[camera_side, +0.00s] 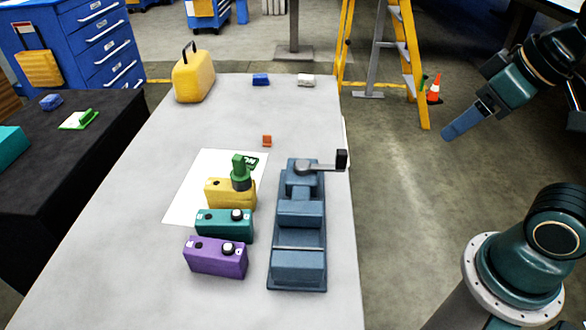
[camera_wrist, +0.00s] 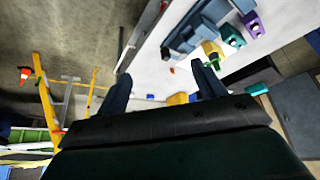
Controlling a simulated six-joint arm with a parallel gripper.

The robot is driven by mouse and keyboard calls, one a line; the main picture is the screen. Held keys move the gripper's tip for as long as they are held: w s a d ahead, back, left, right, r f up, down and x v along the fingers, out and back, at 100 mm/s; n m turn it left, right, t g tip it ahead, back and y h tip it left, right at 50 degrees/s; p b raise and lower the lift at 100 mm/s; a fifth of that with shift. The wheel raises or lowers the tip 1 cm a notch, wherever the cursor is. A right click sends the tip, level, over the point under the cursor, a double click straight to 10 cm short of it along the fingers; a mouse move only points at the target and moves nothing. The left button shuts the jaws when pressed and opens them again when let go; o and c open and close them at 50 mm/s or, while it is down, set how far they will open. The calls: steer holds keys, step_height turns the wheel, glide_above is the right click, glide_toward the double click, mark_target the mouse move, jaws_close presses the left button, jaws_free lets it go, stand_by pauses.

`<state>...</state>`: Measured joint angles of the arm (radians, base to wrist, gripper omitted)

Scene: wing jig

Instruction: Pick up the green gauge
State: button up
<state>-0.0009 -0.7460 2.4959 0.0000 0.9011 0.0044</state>
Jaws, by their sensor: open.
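The green gauge (camera_side: 241,168), a green piece with a pale-lettered tab, stands on top of the yellow block (camera_side: 230,194) on the table in the side view. A dark cylinder shows just below it; I cannot tell how they join. In the wrist view the yellow block (camera_wrist: 210,49) is small and far off, and the gauge is too small to make out surely. My gripper (camera_side: 462,122) is in the air to the right of the table, well away from the gauge. In the wrist view its two fingers (camera_wrist: 162,88) are apart with nothing held between them.
A blue-grey vise (camera_side: 299,235) with a crank handle stands right of the blocks. Teal (camera_side: 222,224) and purple (camera_side: 214,257) blocks stand in front of the yellow one. A yellow case (camera_side: 194,77) is at the back left. The table (camera_side: 130,235) is clear at left.

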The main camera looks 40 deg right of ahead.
steer(key=w+a+r+m+g, duration=0.1)
steer(key=w+a+r+m, duration=0.25)
steer(key=w, duration=0.65)
steer(key=m+g, duration=0.5)
steer(key=m, duration=0.3)
glide_above(238, 155)
step_height(238, 155, down, 12)
steer(key=shift+f, duration=0.1)
steer(key=shift+f, duration=0.1)
steer(key=shift+f, duration=4.2)
